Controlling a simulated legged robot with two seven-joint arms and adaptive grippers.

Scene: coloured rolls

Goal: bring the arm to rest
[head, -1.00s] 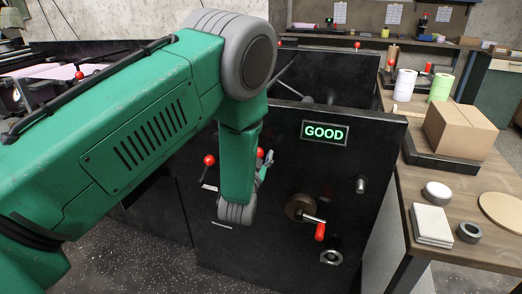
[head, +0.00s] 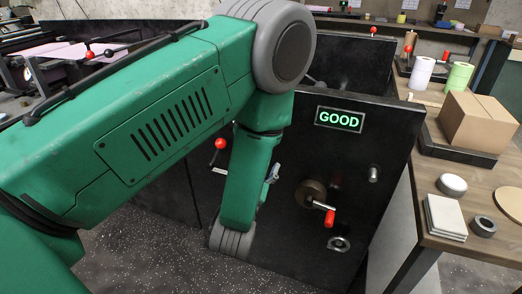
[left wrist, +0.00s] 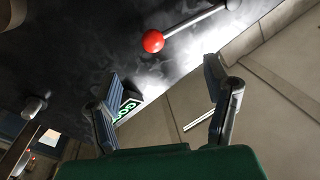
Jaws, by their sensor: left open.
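My left arm (head: 170,125) comes in from the left in the head view, large and green, with its forearm hanging down in front of the black machine. My left gripper is mostly hidden behind the forearm there; only a small part (head: 272,172) shows. In the left wrist view my left gripper (left wrist: 165,100) is open, its two fingers apart with nothing between them. A red ball knob (left wrist: 153,41) on a metal lever is beyond the fingers and apart from them. My right gripper is in neither view.
The black machine (head: 385,135) bears a lit GOOD sign (head: 339,119), a red-handled crank (head: 329,218) and a red-knobbed lever (head: 220,144). At right a wooden table (head: 460,240) holds a cardboard box (head: 478,122), a white roll (head: 421,73) and a green roll (head: 459,77). Speckled floor is free below.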

